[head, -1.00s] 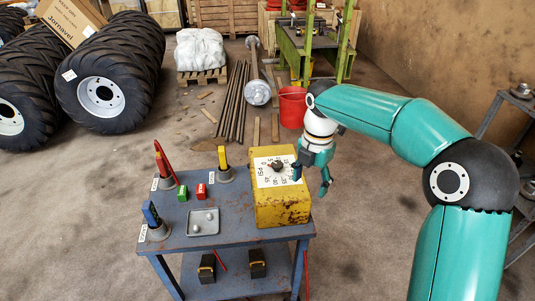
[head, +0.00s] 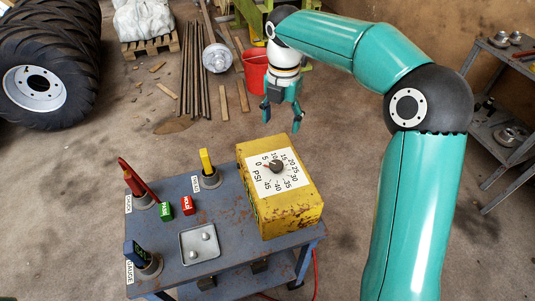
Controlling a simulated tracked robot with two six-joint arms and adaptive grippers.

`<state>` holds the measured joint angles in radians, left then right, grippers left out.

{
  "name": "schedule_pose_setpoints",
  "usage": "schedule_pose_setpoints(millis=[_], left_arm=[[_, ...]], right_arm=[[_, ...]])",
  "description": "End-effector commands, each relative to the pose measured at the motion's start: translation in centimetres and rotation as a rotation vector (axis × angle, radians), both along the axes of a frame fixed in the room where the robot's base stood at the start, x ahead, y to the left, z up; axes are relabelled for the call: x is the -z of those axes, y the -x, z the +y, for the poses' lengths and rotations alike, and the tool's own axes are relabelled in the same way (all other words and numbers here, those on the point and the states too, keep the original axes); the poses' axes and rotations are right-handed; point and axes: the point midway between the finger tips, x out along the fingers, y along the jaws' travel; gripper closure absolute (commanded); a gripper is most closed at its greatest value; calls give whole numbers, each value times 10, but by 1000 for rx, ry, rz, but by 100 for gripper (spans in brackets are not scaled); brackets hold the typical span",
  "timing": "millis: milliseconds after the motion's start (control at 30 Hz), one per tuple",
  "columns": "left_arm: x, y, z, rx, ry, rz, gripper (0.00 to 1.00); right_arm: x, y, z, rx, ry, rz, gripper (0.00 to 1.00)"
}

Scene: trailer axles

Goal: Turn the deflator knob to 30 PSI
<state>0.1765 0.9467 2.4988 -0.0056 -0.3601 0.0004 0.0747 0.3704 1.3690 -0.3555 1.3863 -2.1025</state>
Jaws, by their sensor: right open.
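The deflator is a worn yellow box (head: 292,218) on the right side of the blue cart. Its white dial (head: 286,183) faces up, with numbers from 0 to 45 and the letters PSI. The dark knob (head: 277,166) sits in the middle of the dial, and its reddish pointer is on the left, near the low numbers around 0 and 5. My right gripper (head: 282,120) hangs behind the box with its fingers pointing down, apart and empty. It does not touch the knob. My left gripper is out of view.
The blue cart (head: 228,217) also holds a grey tray (head: 199,243), green (head: 166,211) and red (head: 188,205) blocks, and holders with red, yellow and blue tools. A red bucket (head: 256,70) and metal bars stand behind. A grey shelf (head: 500,100) is at the right.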

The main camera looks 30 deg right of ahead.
Motion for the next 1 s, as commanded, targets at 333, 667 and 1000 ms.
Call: schedule_pose_setpoints(millis=[333, 667, 1000], left_arm=[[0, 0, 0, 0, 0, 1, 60], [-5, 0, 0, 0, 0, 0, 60], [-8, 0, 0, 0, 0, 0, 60]], right_arm=[[56, -8, 12, -28, -1, 6, 32], [125, -9, 13, -32, 0, 6, 32], [163, -9, 14, -32, 0, 2, 32]])
